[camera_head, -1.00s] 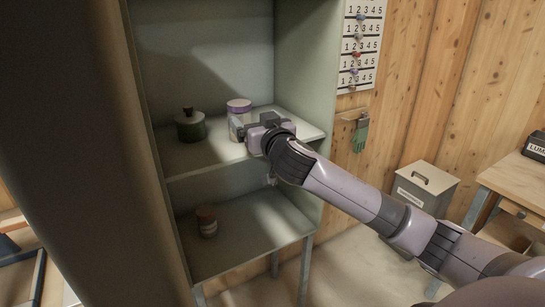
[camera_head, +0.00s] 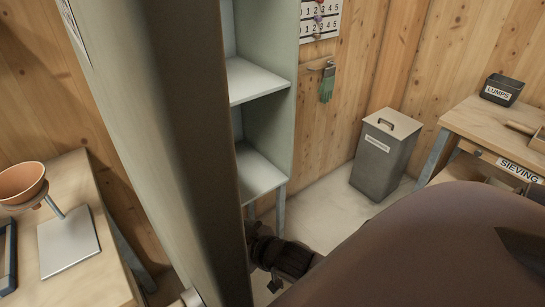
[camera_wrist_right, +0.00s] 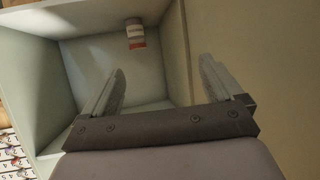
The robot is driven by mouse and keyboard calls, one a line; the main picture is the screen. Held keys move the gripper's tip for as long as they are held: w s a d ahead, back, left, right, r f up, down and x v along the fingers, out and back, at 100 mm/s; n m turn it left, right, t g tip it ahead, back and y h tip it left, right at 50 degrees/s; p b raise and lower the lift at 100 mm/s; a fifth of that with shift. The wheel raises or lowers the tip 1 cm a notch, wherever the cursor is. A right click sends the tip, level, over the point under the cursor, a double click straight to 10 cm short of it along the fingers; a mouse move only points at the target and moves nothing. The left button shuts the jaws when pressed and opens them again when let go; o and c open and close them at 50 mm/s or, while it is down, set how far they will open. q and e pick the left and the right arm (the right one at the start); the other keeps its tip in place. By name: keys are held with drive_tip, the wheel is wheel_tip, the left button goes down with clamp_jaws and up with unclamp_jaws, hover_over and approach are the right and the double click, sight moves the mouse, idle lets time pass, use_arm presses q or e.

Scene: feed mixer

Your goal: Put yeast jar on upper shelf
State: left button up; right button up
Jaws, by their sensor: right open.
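A small white jar with a red lid or band (camera_wrist_right: 136,33) stands in the cabinet compartment in the right wrist view, whose picture looks upside down. I cannot read its label, so I cannot tell whether it is the yeast jar. My right gripper (camera_wrist_right: 162,72) is open and empty, its two fingers pointing toward the compartment, with the jar beyond the fingertips. In the head view, part of my right wrist shows low beside the cabinet. The upper shelf (camera_head: 256,80) shows only at its right end, where it is bare. My left gripper is not in view.
A broad grey-green panel (camera_head: 165,120), apparently the cabinet door, hides most of the cabinet. A lower shelf (camera_head: 258,172) lies below the upper one. A grey bin (camera_head: 385,155) and the sieving table (camera_head: 490,120) stand right. A table with an orange bowl (camera_head: 22,182) is left.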

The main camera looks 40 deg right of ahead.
drive_tip(key=s+f+g, duration=0.1)
drive_tip(key=s+f, duration=0.3)
drive_tip(key=s, duration=0.3)
drive_tip(key=s+f, duration=0.4)
drive_tip(key=s, duration=0.3)
drive_tip(key=shift+s+a+g, duration=0.3)
drive_tip(key=shift+a+g, duration=0.1)
drive_tip(key=shift+a, duration=0.05)
drive_tip(key=shift+w+f, duration=0.1)
drive_tip(key=shift+f, duration=0.1)
